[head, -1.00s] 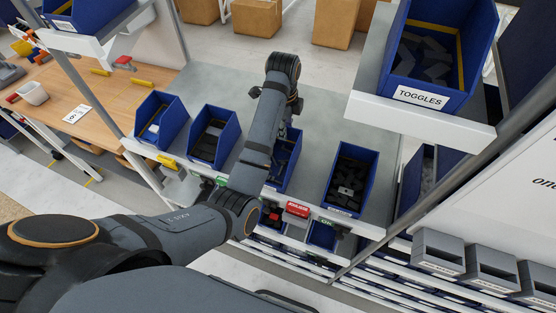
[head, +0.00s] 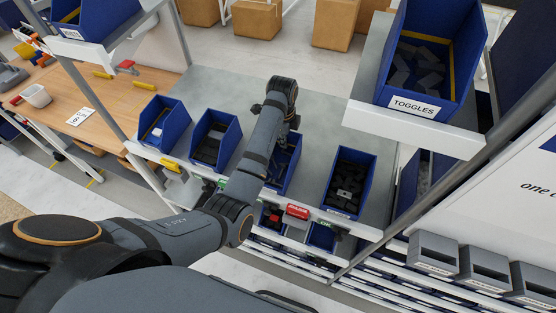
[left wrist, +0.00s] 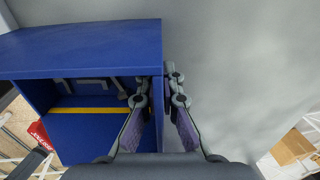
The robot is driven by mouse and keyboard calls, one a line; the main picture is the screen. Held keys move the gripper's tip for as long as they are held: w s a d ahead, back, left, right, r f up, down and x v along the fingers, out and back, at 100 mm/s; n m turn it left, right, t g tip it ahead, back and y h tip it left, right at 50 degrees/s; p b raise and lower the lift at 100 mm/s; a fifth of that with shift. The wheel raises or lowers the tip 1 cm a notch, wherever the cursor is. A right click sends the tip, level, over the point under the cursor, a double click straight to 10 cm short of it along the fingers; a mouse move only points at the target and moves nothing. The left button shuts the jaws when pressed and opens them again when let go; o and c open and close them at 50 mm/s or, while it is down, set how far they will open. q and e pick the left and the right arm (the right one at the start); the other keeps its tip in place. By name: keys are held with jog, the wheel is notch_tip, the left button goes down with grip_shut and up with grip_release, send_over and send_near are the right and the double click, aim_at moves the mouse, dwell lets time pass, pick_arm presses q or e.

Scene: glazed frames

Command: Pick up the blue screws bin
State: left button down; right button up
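Several blue open-topped bins stand on the grey bench in the head view; I cannot read which one is marked for screws. One blue bin (head: 289,167) is partly covered by my left arm. My left gripper is at this bin, its fingers mostly hidden behind my wrist in the head view. In the left wrist view, a blue bin (left wrist: 75,62) with a yellow strip inside fills the left side. The left gripper (left wrist: 159,78) has one finger inside and one outside the bin's right wall, with a gap showing on the outer side. My right gripper is not in view.
Neighbouring blue bins stand left (head: 215,138) and right (head: 350,182) of the one at my gripper. A shelf with the toggles bin (head: 425,100) hangs at upper right. Bare grey bench (head: 232,85) lies behind the bins. A red label (head: 297,211) is on the front edge.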

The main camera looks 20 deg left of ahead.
pick_arm(q)
jog(key=shift+r, duration=0.25)
notch_tip(320, 180, up, 3)
jog(key=shift+w+r+b, duration=0.1)
jog(key=shift+w+b, duration=0.05)
jog(key=shift+b, duration=0.65)
notch_tip(320, 180, up, 6)
jog(key=p, duration=0.3)
jog(key=shift+r+p, duration=0.25)
jog(key=shift+p, duration=0.3)
jog(key=shift+s, duration=0.2)
